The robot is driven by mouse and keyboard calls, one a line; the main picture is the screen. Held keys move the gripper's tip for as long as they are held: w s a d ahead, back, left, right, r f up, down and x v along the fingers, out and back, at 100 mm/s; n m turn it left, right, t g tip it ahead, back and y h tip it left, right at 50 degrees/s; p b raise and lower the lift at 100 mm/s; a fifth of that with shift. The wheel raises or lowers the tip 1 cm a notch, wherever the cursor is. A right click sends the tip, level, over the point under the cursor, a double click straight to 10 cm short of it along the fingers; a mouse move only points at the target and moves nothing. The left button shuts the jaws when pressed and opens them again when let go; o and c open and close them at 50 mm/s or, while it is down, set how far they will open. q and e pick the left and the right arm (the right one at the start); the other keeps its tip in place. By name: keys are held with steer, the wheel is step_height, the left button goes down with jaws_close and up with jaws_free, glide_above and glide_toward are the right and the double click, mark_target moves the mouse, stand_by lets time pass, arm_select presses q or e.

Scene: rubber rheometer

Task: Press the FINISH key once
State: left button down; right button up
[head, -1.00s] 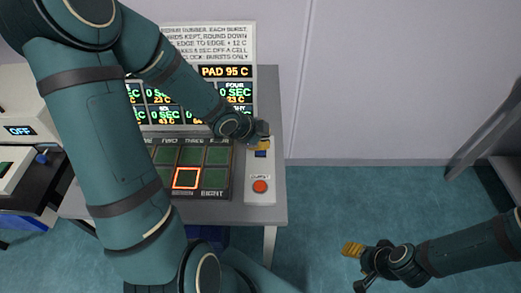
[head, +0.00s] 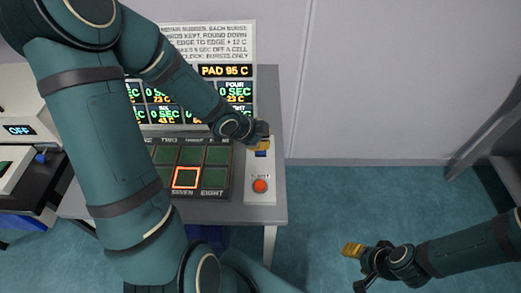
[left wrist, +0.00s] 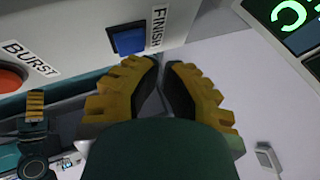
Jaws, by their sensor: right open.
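The blue FINISH key (left wrist: 129,40) sits on a light grey panel, with its label beside it, in the left wrist view. In the head view the key (head: 262,153) shows just below my left gripper (head: 262,143). The yellow fingers of my left gripper (left wrist: 161,64) converge with their tips almost together and nothing held. The tips lie beside and below the key in the wrist picture; contact cannot be told. My right gripper (head: 353,251) is open and empty over the floor, right of the table.
The red BURST button (head: 260,186) is on the same panel (head: 259,199), nearer the front; it also shows in the left wrist view (left wrist: 10,80). A pad of dark green cells (head: 216,178) lies left of it. A display board (head: 236,92) stands behind, reading PAD 95 C.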

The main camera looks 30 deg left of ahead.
arm_select(q)
steer(key=shift+f, duration=0.25)
steer(key=shift+s+f+b, duration=0.1)
steer(key=shift+f+b, duration=0.3)
steer(key=shift+f, duration=0.3)
stand_by(1.2)
steer(key=shift+r, duration=0.15)
steer(key=shift+r+p, duration=0.95)
steer(key=shift+p, duration=0.1)
step_height(320, 180, up, 5)
steer(key=p, duration=0.5)
stand_by(0.4)
